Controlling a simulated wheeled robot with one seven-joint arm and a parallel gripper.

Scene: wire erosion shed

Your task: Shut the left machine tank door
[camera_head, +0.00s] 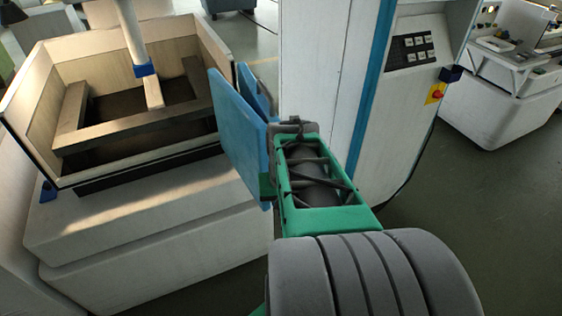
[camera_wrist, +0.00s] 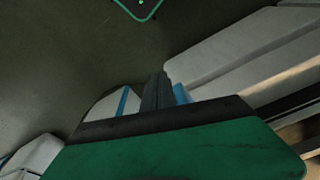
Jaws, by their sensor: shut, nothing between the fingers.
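The left machine tank (camera_head: 215,40) is a cream-walled box with a dark inside and bars in it, at the left of the head view. Its blue door (camera_head: 236,130) stands upright and swung out at the tank's right front corner, so the front is open. My gripper (camera_head: 290,128) is at the right side of the door, very close to it; I cannot tell whether they touch. In the wrist view my gripper (camera_wrist: 156,90) shows as dark shut fingers with nothing between them. A small blue strip (camera_wrist: 181,94) shows just beside the fingers, probably the door.
A tall white cabinet (camera_head: 410,110) with a blue stripe and a button panel stands just right of my gripper. The pale machine base (camera_head: 150,240) juts out below the tank. A white bench (camera_head: 500,105) stands at the far right. Grey floor (camera_head: 480,210) is clear at the right.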

